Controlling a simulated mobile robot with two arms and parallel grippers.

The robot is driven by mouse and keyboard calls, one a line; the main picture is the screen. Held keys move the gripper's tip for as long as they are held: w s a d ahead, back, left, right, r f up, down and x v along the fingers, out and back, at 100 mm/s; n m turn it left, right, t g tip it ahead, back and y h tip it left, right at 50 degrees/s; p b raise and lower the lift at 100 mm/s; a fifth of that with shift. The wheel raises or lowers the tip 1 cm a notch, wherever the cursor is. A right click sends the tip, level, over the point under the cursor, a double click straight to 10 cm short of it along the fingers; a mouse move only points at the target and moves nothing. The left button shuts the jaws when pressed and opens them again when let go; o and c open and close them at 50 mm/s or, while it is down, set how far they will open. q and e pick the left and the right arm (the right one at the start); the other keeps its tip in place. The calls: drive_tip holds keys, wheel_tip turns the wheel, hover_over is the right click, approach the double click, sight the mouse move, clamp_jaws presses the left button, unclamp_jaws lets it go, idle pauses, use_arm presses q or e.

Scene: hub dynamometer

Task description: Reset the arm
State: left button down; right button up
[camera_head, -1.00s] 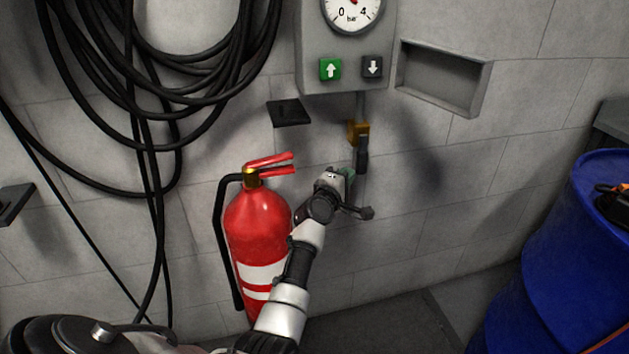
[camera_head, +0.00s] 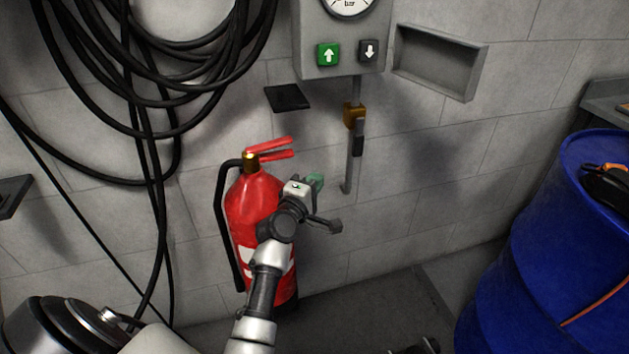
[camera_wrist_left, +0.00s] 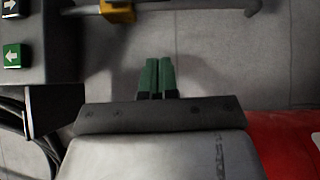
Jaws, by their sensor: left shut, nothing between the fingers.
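My left arm reaches up from the bottom middle of the head view. Its gripper (camera_head: 316,182) is in front of the red fire extinguisher's right side, below the gauge box. In the left wrist view its two green fingers (camera_wrist_left: 157,77) are together with nothing between them. The wall is beyond them, and I cannot tell how far. I cannot make out my right gripper in these views.
A red fire extinguisher (camera_head: 254,205) stands by the wall, close to my left arm. Above are a gauge box (camera_head: 310,30) with two arrow buttons, a yellow valve (camera_head: 352,116) on a pipe, and a wall recess (camera_head: 440,62). Coiled black hoses (camera_head: 150,110) hang left. A blue drum (camera_head: 535,260) stands right.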

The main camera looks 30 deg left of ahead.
use_arm(q)
drive_tip(key=shift+f, duration=0.1)
idle(0.4)
